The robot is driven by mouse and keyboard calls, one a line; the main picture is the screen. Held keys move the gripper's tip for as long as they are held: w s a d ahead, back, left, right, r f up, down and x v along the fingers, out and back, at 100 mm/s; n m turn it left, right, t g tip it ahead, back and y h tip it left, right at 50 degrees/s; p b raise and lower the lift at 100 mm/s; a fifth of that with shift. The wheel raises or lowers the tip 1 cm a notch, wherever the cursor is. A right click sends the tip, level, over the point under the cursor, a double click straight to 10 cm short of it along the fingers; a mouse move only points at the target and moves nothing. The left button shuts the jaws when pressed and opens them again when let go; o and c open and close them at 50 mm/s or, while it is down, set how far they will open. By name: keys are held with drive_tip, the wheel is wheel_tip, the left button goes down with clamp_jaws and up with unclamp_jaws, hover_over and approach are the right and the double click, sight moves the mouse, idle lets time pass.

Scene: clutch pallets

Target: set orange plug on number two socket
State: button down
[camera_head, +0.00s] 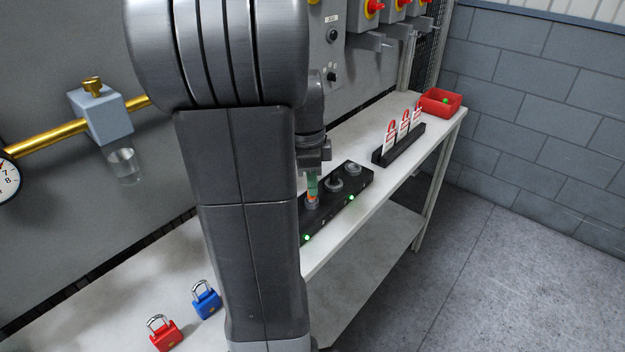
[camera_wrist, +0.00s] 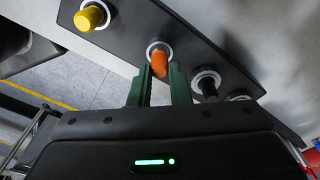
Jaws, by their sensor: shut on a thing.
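The orange plug (camera_wrist: 159,64) is held between the green fingers of my gripper (camera_wrist: 162,82) in the wrist view. In the head view the orange plug (camera_head: 313,196) shows just below my gripper (camera_head: 312,182). Its far end is at a light ring-shaped socket (camera_wrist: 158,47) on the dark socket block (camera_head: 366,181). I cannot tell how deep it sits. A black plug (camera_wrist: 206,81) stands in the socket to its right, and a yellow plug (camera_wrist: 89,19) in the one to its left. Socket numbers are not readable.
Another socket ring (camera_wrist: 238,97) is at the block's far end. Beyond it stand a rack of red tags (camera_head: 398,146) and a red bin (camera_head: 440,102). My arm hides part of the block.

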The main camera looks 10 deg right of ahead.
drive_tip(key=shift+f+b, duration=0.3)
drive_tip(key=shift+f, duration=0.15)
drive_tip(key=c, duration=1.6)
unclamp_jaws()
drive_tip(key=shift+r, duration=0.2)
drive_tip(key=r+p, duration=0.6)
drive_tip(key=r, duration=0.1)
drive_tip(key=r+p, duration=0.3)
drive_tip(key=shift+w+a+r, duration=0.1)
drive_tip(key=shift+a+r, duration=0.2)
drive_tip(key=shift+a, duration=0.1)
drive_tip(key=f+b, duration=0.2)
drive_tip(key=f, duration=0.1)
drive_tip(key=f+b, duration=0.5)
drive_tip(key=f, duration=0.1)
drive_tip(key=shift+d+f, duration=0.15)
drive_tip(key=shift+d, duration=0.2)
